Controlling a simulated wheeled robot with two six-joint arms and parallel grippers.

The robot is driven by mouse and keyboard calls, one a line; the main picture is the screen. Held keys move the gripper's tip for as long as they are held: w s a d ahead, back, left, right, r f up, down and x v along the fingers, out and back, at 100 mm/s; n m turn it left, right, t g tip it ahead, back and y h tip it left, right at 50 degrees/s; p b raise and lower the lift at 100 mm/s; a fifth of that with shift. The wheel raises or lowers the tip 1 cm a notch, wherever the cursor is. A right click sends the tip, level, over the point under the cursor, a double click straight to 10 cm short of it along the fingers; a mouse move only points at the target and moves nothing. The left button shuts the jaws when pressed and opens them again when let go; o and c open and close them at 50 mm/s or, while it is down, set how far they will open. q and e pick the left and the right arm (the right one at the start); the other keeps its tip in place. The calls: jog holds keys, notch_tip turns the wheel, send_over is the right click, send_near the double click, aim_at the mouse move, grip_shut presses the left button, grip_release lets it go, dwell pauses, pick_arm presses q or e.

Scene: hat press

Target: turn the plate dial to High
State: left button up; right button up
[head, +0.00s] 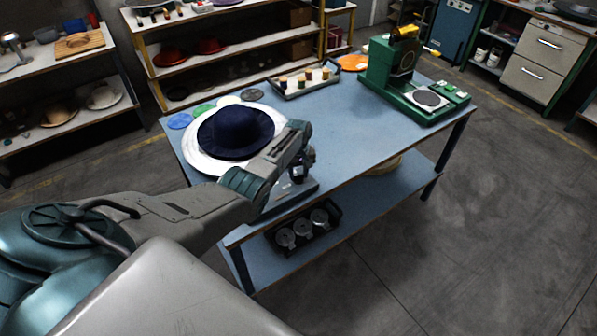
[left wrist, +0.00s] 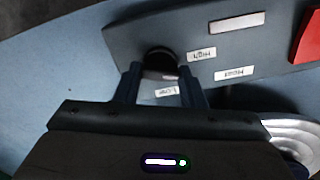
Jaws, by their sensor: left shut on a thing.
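The plate dial (left wrist: 158,58) is a black round knob on a dark grey control panel (left wrist: 132,38) in the left wrist view. My left gripper (left wrist: 160,72) is shut on it, one finger at each side. Small white labels lie around the dial: one reading High (left wrist: 201,54), one that seems to read Medium (left wrist: 235,74), and one that seems to read Low (left wrist: 166,91). The dial's pointer is not clear. In the head view my left gripper (head: 300,170) reaches down to the panel at the table's front edge, hiding the dial. My right gripper is out of view.
A navy hat (head: 236,130) rests on a white round plate (head: 199,159) beside my left gripper. A red button (left wrist: 307,38) is at the panel's right in the wrist view. A green press (head: 393,75) stands at the table's far right. The blue table's (head: 340,125) middle is clear.

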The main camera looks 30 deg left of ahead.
aim_at(299, 175)
pick_arm(q)
jog(key=shift+n, duration=2)
jog(key=o, duration=1)
jog(key=shift+w+r, duration=0.1)
jog(key=shift+r, duration=0.45)
notch_tip(299, 175, up, 10)
jog(key=shift+f+b, duration=0.1)
jog(key=shift+b, duration=1.1)
